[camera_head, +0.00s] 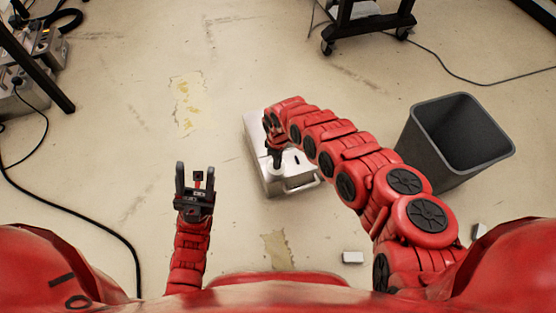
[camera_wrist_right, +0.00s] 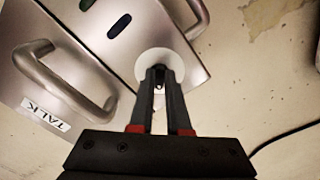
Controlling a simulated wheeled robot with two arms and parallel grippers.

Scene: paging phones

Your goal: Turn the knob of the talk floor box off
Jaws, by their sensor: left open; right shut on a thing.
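The talk floor box (camera_head: 257,135) is a silvery metal box on the floor at the middle of the head view. In the right wrist view its metal top (camera_wrist_right: 145,32), a bent handle and a label reading TALK (camera_wrist_right: 46,113) show. My right gripper (camera_head: 278,164) reaches down onto the box top. In the right wrist view its fingers (camera_wrist_right: 160,76) are shut on the small knob (camera_wrist_right: 159,85) at a white round disc (camera_wrist_right: 176,58). The fingers hide most of the knob, so its angle cannot be told. My left gripper (camera_head: 196,172) is open and empty, left of the box.
A dark grey bin (camera_head: 430,145) stands right of my right arm. Small white blocks (camera_head: 353,257) lie on the floor at the lower right. A wheeled stand (camera_head: 365,22) is at the top. Equipment and a black cable (camera_head: 75,208) are at the left.

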